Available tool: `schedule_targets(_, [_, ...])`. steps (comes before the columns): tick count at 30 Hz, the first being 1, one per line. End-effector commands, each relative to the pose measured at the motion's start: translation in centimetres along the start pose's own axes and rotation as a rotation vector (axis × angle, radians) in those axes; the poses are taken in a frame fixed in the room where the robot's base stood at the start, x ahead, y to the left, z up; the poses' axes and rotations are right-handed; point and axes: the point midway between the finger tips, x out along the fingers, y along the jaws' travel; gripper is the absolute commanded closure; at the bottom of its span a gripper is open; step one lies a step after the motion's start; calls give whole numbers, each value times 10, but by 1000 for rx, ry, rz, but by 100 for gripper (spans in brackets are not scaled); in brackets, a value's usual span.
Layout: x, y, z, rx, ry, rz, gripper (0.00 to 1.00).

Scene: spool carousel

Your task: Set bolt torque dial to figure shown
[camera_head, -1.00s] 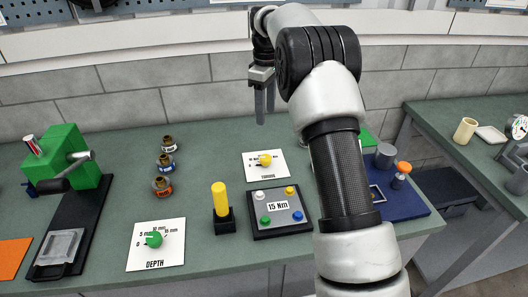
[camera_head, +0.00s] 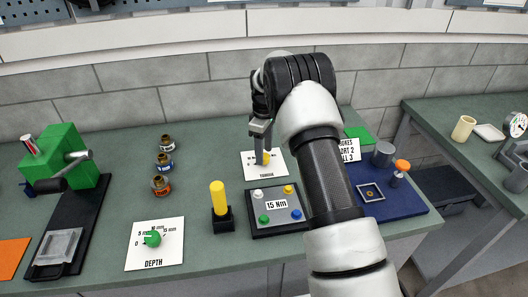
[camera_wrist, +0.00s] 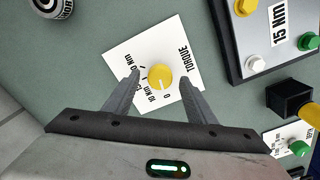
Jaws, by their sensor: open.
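The torque dial is a yellow knob (camera_wrist: 160,77) on a white card (camera_wrist: 128,48) marked TORQUE, with Nm figures around it. The knob also shows in the head view (camera_head: 266,158), partly hidden by my gripper. My gripper (camera_wrist: 159,80) is open, with one finger on each side of the knob; I cannot tell whether they touch it. In the head view my gripper (camera_head: 263,160) is low over the card. A grey plate (camera_head: 262,207) in front of the card carries a label (camera_head: 277,205) reading 15 Nm and several coloured bolts.
A yellow-handled tool (camera_head: 219,200) stands in a black holder left of the plate. A DEPTH card (camera_head: 152,256) with a green knob (camera_head: 152,239) lies front left. Several small bottles (camera_head: 164,164) stand left. A blue tray (camera_head: 403,205) lies right.

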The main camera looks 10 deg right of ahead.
Motion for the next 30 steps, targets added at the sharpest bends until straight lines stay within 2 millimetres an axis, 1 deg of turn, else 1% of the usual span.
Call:
schedule_targets(4, [7, 0, 0, 0, 0, 1, 49])
schedule_targets(11, [8, 0, 0, 0, 1, 1, 49])
schedule_targets(12, [8, 0, 0, 0, 1, 1, 51])
schedule_targets(13, [8, 0, 0, 1, 1, 1, 56])
schedule_targets(19, [8, 0, 0, 1, 1, 1, 90])
schedule_targets(26, [8, 0, 0, 16, 1, 0, 90])
schedule_targets(30, [8, 0, 0, 60, 1, 1, 90])
